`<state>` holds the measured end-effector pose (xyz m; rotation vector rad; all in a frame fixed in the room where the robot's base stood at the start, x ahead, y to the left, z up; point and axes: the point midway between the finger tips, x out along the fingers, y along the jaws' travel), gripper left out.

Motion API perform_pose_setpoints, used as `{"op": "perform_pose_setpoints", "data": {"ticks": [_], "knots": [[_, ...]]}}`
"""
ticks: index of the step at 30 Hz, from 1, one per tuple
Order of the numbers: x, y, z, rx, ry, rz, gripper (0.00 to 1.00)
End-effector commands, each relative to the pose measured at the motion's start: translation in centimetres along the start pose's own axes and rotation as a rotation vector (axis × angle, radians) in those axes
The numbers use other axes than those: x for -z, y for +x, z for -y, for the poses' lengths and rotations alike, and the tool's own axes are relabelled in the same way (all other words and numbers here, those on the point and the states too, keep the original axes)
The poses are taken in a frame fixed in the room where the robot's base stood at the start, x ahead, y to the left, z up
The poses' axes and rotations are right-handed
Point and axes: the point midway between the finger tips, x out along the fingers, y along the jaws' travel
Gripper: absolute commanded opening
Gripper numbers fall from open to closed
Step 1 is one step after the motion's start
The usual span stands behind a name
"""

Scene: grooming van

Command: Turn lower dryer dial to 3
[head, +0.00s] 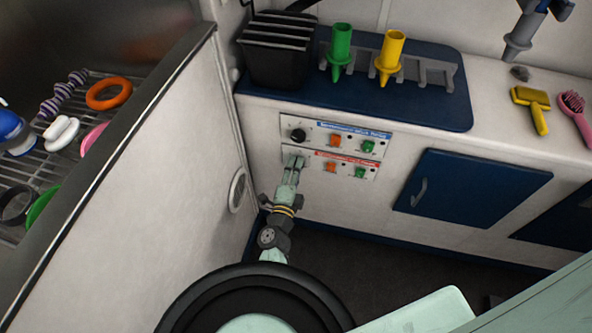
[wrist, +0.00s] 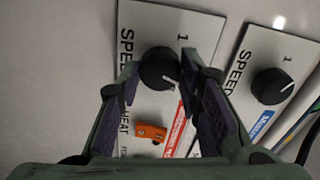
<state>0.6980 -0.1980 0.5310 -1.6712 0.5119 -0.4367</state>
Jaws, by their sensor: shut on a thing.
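The lower dryer panel (head: 347,163) has a red label strip and sits below the panel with the blue strip on the white cabinet front. Its black round dial (wrist: 158,68) is between my fingers in the wrist view, beside the words SPEED and HEAT and a printed 1. A small pale mark shows on the dial's edge toward the lower right of the picture. My gripper (wrist: 158,78) is shut on this dial; in the head view my gripper (head: 294,162) covers it. No printed 3 is readable.
The upper dial (head: 298,135) is close above my gripper; it also shows in the wrist view (wrist: 271,85). Orange (head: 331,167) and green (head: 360,172) switches lie to the right. A blue cabinet door (head: 455,190) is further right. A white partition (head: 190,150) stands to the left.

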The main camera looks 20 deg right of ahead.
Motion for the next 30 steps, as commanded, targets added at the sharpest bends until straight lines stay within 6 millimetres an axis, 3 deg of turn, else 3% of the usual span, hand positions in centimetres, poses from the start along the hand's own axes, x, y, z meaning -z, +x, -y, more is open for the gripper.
{"op": "perform_pose_setpoints", "data": {"ticks": [15, 30], "knots": [[-0.09, 0.08, 0.07, 0.003, 0.463, 0.003, 0.04], [-0.07, 0.09, 0.2, 0.003, 0.681, 0.003, 0.04]]}}
